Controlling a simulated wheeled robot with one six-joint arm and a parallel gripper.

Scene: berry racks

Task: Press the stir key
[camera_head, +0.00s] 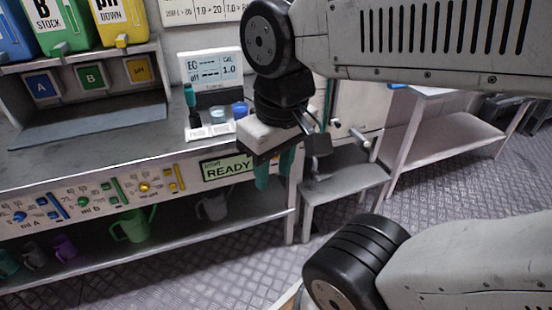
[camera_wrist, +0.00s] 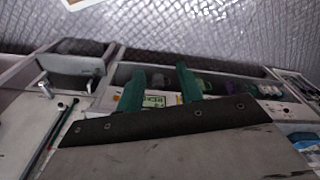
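My gripper (camera_head: 273,181) hangs in front of the bench's right front corner, beside the green READY display (camera_head: 227,168). Its two green fingers point down and stand apart with nothing between them. In the wrist view my gripper (camera_wrist: 160,68) also shows spread fingers, with the display (camera_wrist: 154,101) partly seen between them. The control panel (camera_head: 35,203) on the bench front carries blue, green and yellow knobs and sliders. I cannot make out a key labelled stir; my gripper and arm hide part of the panel's right end.
A meter (camera_head: 212,68) and small bottles stand on the bench top. Blue, green and yellow canisters (camera_head: 122,20) sit on a rack at left. A green jug (camera_head: 133,224) and other cups stand on the lower shelf. A grey side stand (camera_head: 345,187) is right of the bench.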

